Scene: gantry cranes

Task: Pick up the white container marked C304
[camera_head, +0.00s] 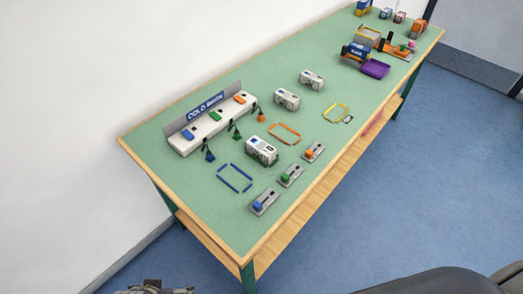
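Three white containers stand on the green table top: one in the nearer middle (262,151), one behind it (287,98), and one farther back to the right (312,79). Their markings are too small to read, so I cannot tell which is C304. A grey mechanical part, apparently my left gripper (155,288), just shows at the bottom left edge, well apart from the table top. Its fingers are not clear. No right gripper shows.
A white block marked COLD (204,124) stands at the left edge with coloured pieces. Blue (234,178), orange and yellow outlines lie on the table. Small grey units (264,202) line the near edge. Toy vehicles and a purple tray (375,68) stand farther back.

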